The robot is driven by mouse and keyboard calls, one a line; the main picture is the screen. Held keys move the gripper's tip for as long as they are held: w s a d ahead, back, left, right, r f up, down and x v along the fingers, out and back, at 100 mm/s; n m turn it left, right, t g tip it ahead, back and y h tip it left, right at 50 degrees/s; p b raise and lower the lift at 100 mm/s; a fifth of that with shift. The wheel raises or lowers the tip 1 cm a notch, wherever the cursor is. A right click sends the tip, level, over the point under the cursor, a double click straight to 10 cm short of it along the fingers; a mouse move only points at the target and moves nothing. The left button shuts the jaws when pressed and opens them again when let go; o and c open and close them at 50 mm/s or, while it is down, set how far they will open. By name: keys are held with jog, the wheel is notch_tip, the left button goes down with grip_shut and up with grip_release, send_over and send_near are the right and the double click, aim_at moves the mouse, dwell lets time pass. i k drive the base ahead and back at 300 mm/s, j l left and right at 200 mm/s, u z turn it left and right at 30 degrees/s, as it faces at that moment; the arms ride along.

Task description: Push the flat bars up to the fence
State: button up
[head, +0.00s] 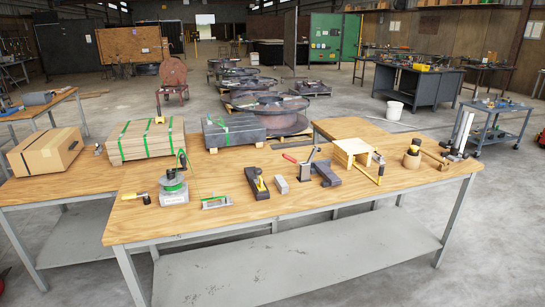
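No loose flat bars or fence can be made out with certainty in the head view. A dark grey strapped bundle (221,136), perhaps of flat stock, lies at the back of the wooden-topped bench (335,207). A tan strapped stack (130,146) of flat pieces lies to its left. Light upright bars (463,131) stand in a dark base at the bench's right end. A dark angled block (326,174) and a small grey block (280,185) lie mid-bench. My gripper is not in view.
A cardboard box (38,157) sits at the left. A green-topped device (174,188), a clamp (257,184), a small wooden stand (352,151) and a mallet (412,154) stand on the bench. The bench's front strip is mostly clear. Large reels (268,110) stand on the floor behind.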

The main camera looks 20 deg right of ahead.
aim_at(324, 169)
jog(key=i+l+z, duration=0.2)
jog(key=i+l, duration=0.2)
jog(key=i+l+z, duration=0.15)
jog(key=i+l, duration=0.2)
jog(key=i+l+z, duration=0.2)
jog(key=i, duration=0.35)
jog(key=i+l+z, duration=0.2)
jog(key=i, duration=0.3)
